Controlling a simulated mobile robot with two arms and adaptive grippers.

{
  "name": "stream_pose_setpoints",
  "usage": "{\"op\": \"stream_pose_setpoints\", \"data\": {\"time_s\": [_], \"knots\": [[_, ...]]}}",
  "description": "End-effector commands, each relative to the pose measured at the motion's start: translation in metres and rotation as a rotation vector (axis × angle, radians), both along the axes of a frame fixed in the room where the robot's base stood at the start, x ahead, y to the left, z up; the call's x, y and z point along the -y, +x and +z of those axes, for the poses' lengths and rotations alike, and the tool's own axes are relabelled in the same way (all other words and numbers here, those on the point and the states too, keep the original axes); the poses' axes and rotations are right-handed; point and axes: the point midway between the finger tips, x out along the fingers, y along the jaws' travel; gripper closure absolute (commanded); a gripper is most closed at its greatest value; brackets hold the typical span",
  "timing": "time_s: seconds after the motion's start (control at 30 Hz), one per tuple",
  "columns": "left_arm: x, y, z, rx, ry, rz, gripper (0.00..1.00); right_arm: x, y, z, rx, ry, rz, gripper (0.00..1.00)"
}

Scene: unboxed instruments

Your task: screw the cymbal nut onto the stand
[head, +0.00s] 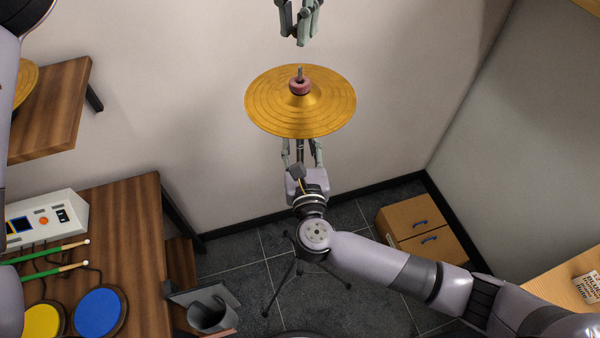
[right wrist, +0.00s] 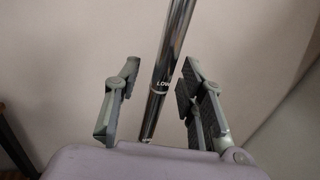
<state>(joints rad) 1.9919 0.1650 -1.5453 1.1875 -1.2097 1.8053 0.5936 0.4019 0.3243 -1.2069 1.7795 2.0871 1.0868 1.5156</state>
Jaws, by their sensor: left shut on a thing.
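The gold cymbal (head: 270,112) sits on top of the stand, with a red felt washer (head: 300,88) at its centre and the thin rod tip (head: 300,72) sticking up through it. My left gripper (head: 301,38) is above the rod tip, fingers down, apart from it. It is shut on the cymbal nut, which is mostly hidden between the fingertips. My right gripper (head: 302,150) is below the cymbal. In the right wrist view its fingers (right wrist: 160,100) are open on either side of the chrome stand pole (right wrist: 176,50), with gaps to it.
A wooden table (head: 125,215) at the left holds drum pads (head: 98,310), green sticks and a white device (head: 45,218). A cardboard drawer box (head: 425,225) stands on the floor at right. The stand's tripod legs (head: 280,288) spread on the tiles. Air around the cymbal is clear.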

Motion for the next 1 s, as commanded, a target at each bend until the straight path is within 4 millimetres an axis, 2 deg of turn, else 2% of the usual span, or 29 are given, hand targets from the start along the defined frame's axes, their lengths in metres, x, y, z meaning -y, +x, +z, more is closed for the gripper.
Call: {"op": "stream_pose_setpoints", "data": {"time_s": [0.07,0.5,1.0], "knots": [[0.0,0.0,0.0,0.0,0.0,0.0,0.97,0.0,-0.0001,0.0,0.0,0.0,0.0,0.7],[0.0,0.0,0.0,0.0,0.0,0.0,0.97,0.0001,-0.0003,0.0,0.0,0.0,0.0,0.99],[0.0,0.0,0.0,0.0,0.0,0.0,0.97,0.0001,-0.0003,-0.0001,0.0,-0.001,0.0,1.0]]}}
